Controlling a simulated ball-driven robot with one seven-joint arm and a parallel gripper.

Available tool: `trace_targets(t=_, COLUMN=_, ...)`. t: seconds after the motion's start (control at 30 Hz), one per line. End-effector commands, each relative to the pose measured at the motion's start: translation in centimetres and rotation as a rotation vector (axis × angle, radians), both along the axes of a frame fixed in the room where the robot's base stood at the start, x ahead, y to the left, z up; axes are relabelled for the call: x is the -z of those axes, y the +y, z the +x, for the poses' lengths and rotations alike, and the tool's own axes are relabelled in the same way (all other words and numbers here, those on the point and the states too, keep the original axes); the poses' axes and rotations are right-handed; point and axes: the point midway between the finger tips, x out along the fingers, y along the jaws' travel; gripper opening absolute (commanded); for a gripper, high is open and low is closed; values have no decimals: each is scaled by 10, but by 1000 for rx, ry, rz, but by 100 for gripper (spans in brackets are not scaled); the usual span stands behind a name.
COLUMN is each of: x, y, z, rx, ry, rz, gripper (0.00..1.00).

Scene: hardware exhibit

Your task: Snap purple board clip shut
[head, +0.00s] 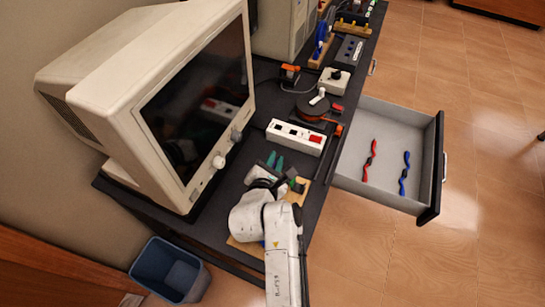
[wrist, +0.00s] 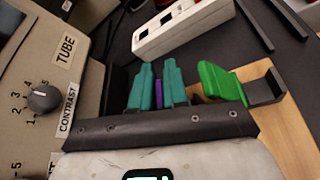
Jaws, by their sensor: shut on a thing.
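My gripper (wrist: 160,72), with two teal fingers, is shut on the purple clip (wrist: 159,94). Only a thin purple strip shows between the fingers; the rest is hidden, so I cannot tell how far the clip is closed. In the head view my gripper (head: 275,162) is over the desk near the wooden board (head: 302,193), and my arm covers most of the board. In the wrist view a green clip part (wrist: 222,84) stands on the board, right of the fingers, beside a dark block (wrist: 265,88).
A white switch strip (head: 297,136) lies just beyond my gripper. A beige monitor (head: 165,60) with knobs stands close on the left. An open drawer (head: 375,118) holding red and blue tools juts out at right. A blue bin (head: 168,270) is on the floor.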

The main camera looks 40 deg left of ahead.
Motion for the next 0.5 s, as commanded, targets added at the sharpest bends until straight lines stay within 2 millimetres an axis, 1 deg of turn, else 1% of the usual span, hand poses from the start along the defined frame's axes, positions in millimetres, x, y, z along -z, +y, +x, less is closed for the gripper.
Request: trace_targets(t=0.5, x=1, y=-1, z=0, rx=-1, ry=7, rz=30, gripper=0)
